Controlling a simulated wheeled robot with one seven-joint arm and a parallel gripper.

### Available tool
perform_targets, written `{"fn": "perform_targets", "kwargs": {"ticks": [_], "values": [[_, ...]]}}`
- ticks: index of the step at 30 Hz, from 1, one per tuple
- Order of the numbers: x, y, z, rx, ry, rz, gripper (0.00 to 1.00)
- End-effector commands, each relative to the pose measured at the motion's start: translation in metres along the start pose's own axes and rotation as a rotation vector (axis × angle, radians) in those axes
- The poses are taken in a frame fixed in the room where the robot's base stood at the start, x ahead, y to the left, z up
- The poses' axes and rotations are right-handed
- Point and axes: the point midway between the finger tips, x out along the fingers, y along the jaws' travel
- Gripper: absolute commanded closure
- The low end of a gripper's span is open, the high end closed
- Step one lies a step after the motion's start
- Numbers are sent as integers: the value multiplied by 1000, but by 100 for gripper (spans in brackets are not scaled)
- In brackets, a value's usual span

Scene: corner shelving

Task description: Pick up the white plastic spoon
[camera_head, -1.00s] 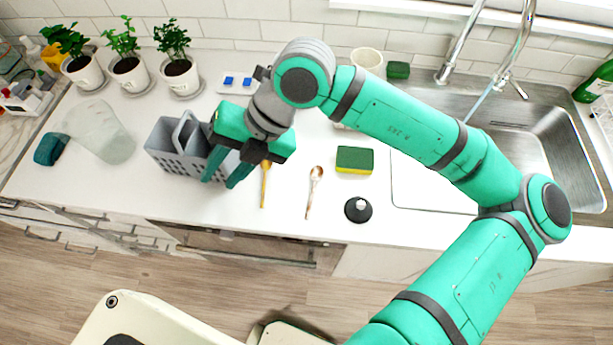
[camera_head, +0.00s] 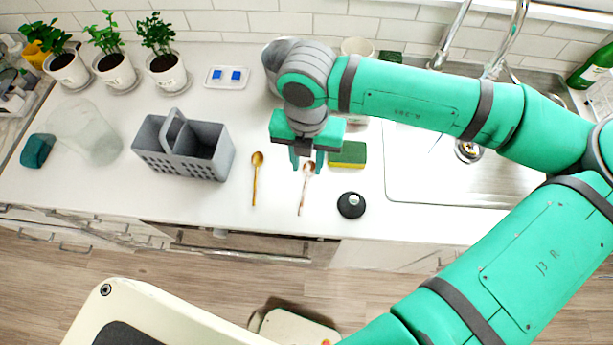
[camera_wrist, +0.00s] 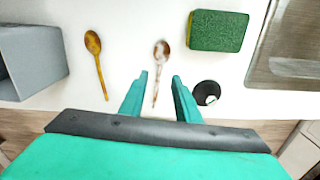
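A pale spoon with brown, marbled patches (camera_head: 303,192) lies on the white counter, bowl toward the wall. It also shows in the wrist view (camera_wrist: 159,62), its handle pointing into the space between my fingers. It is the palest spoon in view; its material I cannot tell. A golden-brown wooden-looking spoon (camera_head: 256,178) lies to its left. My gripper (camera_head: 307,166) is open and empty, fingers pointing down over the pale spoon near its bowl. In the wrist view the two fingertips (camera_wrist: 160,76) straddle the line of the handle. Whether they touch the counter I cannot tell.
A green-and-yellow sponge (camera_head: 347,155) lies close to the right of my gripper. A black round lid-like object (camera_head: 351,205) is at the lower right. A grey caddy (camera_head: 150,166) stands left of the spoons. The sink (camera_head: 420,190) is at the right. Counter between caddy and spoons is clear.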

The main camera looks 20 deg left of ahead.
Motion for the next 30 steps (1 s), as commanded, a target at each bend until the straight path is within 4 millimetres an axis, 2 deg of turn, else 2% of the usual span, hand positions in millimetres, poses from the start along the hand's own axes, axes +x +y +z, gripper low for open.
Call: {"fn": "perform_targets", "kwargs": {"ticks": [5,15,23,24,27,28,30], "values": [[11,0,-2,0,2,1,70],[53,2,-5,-4,3,1,70],[56,2,-5,-5,0,0,70],[56,2,-5,-5,0,1,73],[56,2,-5,-5,1,1,97],[56,2,-5,-5,1,1,100],[56,2,-5,-4,1,1,100]]}}
